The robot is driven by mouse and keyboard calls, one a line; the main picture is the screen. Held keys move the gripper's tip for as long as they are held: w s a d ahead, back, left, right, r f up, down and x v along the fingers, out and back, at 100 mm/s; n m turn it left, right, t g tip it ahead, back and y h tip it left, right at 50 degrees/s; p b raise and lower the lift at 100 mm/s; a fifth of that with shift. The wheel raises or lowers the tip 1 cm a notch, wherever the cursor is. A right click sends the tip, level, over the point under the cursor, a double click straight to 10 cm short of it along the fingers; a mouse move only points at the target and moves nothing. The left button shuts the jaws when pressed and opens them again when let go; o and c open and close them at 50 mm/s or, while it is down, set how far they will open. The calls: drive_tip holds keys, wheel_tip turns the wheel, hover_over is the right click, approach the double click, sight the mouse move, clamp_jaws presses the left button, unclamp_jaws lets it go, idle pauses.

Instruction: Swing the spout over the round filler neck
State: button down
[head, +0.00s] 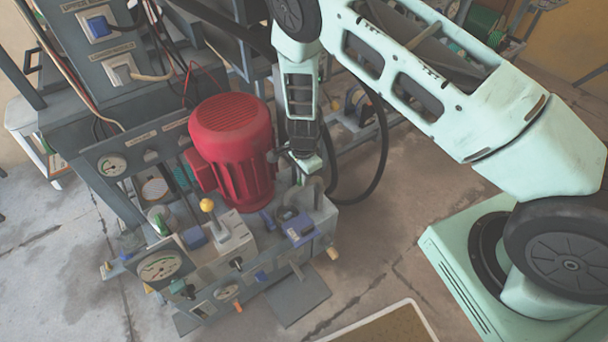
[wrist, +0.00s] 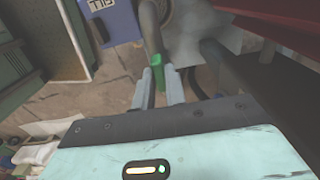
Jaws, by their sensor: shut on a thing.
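In the wrist view my gripper (wrist: 160,78) is shut on a green grip piece (wrist: 158,77) on the grey, pipe-like spout (wrist: 150,35). The spout runs up the picture from the fingers, beside a blue plate with lettering (wrist: 110,18). In the head view my gripper (head: 308,166) is low, just right of the red motor, at the right end of the press; the held part is too small to make out. The blue plate also shows there (head: 300,230). I cannot clearly pick out the round filler neck in either view.
The red motor (head: 232,140) stands close left of my gripper. A yellow-knobbed lever (head: 207,205) and a gauge (head: 160,266) are at the press's front. A black hose (head: 380,150) loops to the right. Open floor (head: 375,240) lies right of the press.

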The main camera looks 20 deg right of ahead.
drive_tip(key=shift+w, duration=0.1)
drive_tip(key=c, duration=1.4)
unclamp_jaws()
drive_tip(key=shift+c, duration=0.2)
wheel_tip(320, 180, up, 18)
drive_tip(key=p, duration=0.1)
drive_tip(key=shift+f+p, duration=0.25)
drive_tip(key=shift+p, duration=0.15)
